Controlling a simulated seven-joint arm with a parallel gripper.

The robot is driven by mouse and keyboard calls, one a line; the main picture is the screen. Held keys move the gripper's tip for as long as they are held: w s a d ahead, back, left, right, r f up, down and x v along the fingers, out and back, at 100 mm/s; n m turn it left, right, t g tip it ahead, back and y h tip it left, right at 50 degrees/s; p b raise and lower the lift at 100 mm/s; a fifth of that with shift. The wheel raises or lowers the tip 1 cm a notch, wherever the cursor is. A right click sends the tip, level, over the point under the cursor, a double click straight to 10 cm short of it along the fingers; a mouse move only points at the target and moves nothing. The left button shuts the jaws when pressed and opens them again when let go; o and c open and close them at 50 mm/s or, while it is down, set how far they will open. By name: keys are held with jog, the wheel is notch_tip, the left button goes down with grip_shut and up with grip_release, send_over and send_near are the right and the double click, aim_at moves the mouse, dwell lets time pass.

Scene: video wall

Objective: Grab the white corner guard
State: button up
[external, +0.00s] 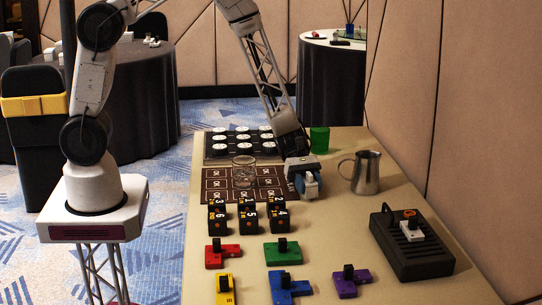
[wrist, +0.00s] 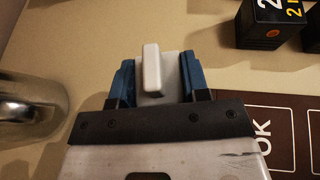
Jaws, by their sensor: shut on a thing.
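The white corner guard (wrist: 152,72) sits between the blue fingers of my gripper (wrist: 160,82) in the wrist view. It has a pale flat body and a raised upright tab. My gripper is shut on it. In the external view my gripper (external: 307,186) points down near the right edge of the OK mat, low over the table. The guard is mostly hidden there behind my gripper. I cannot tell whether it touches the table.
A metal pitcher (external: 366,172) stands close to the right of my gripper. Several black numbered cubes (external: 248,218) and a glass (external: 244,172) are to the left. A green cup (external: 320,140) stands behind. A black box (external: 412,250) with a white piece lies at front right.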

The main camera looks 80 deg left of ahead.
aim_at(310, 173)
notch_tip(310, 173, up, 9)
jog(key=shift+f, duration=0.1)
dwell(0.4)
dwell(0.8)
